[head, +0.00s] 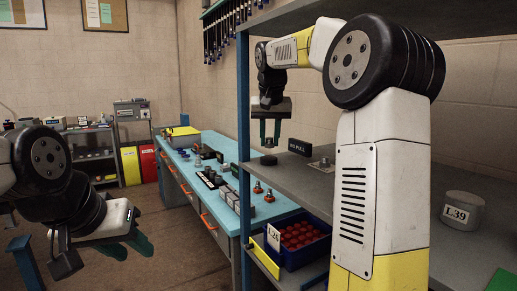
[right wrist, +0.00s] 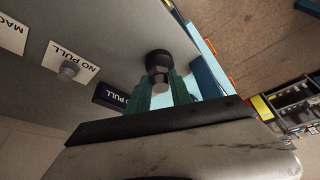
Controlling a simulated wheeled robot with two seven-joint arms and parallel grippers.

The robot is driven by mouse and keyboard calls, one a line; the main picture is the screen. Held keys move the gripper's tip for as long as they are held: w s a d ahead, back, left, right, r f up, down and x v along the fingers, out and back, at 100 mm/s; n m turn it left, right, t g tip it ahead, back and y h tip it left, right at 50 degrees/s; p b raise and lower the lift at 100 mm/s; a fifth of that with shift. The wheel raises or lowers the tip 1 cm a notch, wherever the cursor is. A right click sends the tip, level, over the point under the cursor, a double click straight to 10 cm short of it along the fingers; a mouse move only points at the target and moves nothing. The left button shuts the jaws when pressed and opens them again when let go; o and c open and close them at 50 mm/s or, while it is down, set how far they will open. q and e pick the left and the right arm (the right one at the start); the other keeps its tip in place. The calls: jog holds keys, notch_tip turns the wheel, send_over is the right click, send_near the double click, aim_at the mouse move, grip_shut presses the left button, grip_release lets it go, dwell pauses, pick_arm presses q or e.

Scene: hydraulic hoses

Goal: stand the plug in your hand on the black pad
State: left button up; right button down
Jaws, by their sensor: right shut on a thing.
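My right gripper (head: 270,142) points down over the grey shelf, shut on a small silver plug. In the right wrist view, the plug (right wrist: 159,79) sits between the green fingertips of the gripper (right wrist: 161,88). The round black pad (head: 269,160) lies on the shelf directly below the fingertips. It also shows in the right wrist view (right wrist: 158,58), right beyond the plug's end and partly covered by it. I cannot tell whether plug and pad touch. My left gripper (head: 126,246) hangs empty at the lower left, its green fingers apart.
A black NO PULL sign (head: 300,147) stands close to the pad. A plate with a metal knob (head: 322,165) lies to its right. A blue shelf post (head: 243,140) rises left of the gripper. A blue bin (head: 292,255) with red caps sits below. A grey L39 canister (head: 462,212) stands at right.

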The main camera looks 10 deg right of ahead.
aim_at(269, 147)
jog(key=shift+w+d+f, duration=0.1)
jog(key=shift+w+d, duration=0.05)
jog(key=shift+w, duration=0.85)
jog(key=shift+f, duration=1.75)
jog(key=c, duration=1.1)
grip_release()
jog(key=shift+f, duration=0.15)
jog(key=shift+c, duration=0.2)
